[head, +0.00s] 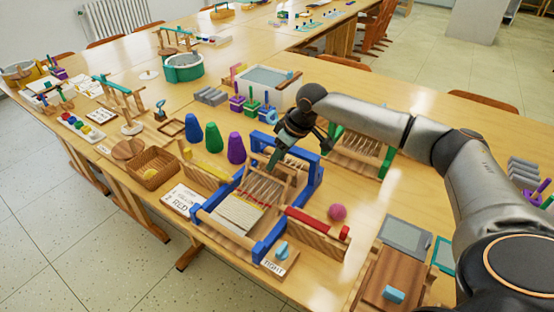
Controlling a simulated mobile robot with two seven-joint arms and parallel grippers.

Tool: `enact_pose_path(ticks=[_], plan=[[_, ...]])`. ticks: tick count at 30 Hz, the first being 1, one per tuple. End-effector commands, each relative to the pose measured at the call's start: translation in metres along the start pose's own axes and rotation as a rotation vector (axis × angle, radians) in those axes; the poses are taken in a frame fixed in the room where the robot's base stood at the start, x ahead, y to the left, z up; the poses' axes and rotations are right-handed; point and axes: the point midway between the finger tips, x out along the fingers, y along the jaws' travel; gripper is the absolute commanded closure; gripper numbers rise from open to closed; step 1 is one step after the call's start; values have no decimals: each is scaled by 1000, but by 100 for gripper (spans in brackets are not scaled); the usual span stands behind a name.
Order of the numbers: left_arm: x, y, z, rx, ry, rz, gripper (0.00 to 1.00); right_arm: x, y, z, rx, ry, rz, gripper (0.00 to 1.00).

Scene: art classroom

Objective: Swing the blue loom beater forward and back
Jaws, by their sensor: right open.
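The blue loom (207,222) stands on the table in the middle of the view, with pale threads and woven cloth in its frame. Its beater (291,176) looks like a wooden upright frame across the threads, towards the loom's far end. My right gripper (271,164) reaches in from the right and points down at the top of the beater. It is open, with its fingertips at or just above the beater's top bar; I cannot tell whether they touch it. The gripper and wrist hide part of the loom's far end. My left gripper is not in view.
A green loom (386,163) stands behind, right of the blue one. Blue, green and purple cones (236,149) and a wicker basket (153,168) stand to the left. Table room is clear right of the ball.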

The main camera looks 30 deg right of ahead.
Motion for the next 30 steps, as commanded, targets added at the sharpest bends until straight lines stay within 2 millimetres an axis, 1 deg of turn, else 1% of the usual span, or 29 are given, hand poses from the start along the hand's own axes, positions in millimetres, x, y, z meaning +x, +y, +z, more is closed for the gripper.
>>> enact_pose_path(ticks=[3, 11, 24, 30], plan=[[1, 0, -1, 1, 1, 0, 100, 5, 0, 0, 0, 0, 1, 50], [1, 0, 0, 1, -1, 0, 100, 6, 0, 0, 0, 0, 1, 52], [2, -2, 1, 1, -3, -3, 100, 5, 0, 0, 0, 0, 1, 100], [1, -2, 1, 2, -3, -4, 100, 5, 0, 0, 0, 0, 1, 100]])
